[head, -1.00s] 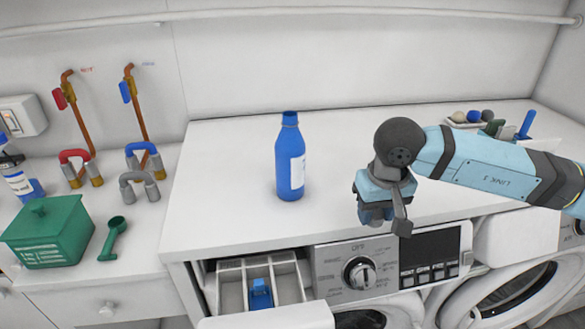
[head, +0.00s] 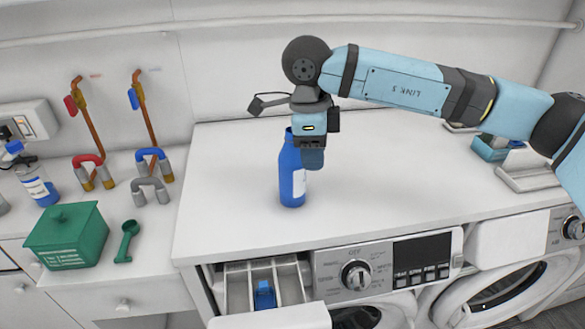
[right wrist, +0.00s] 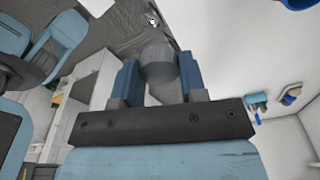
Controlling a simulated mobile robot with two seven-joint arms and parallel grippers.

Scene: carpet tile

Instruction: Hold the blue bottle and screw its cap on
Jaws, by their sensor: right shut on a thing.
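The blue bottle (head: 290,181) with a white label stands upright on the white counter in the head view. Its neck is partly hidden by my right gripper (head: 312,158), which is in front of the bottle's upper part. In the right wrist view, my right gripper (right wrist: 160,80) is shut on a grey round cap (right wrist: 158,62), held between its blue fingers. A blue piece of the bottle (right wrist: 297,4) shows at that view's top right edge, apart from the cap. My left gripper is not in view.
A green box (head: 66,238) and green scoop (head: 127,241) lie at left, near hoses and taps. An open detergent drawer (head: 262,284) juts out below the counter (head: 235,225). Trays (head: 528,170) stand at right, partly behind my arm. The counter around the bottle is clear.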

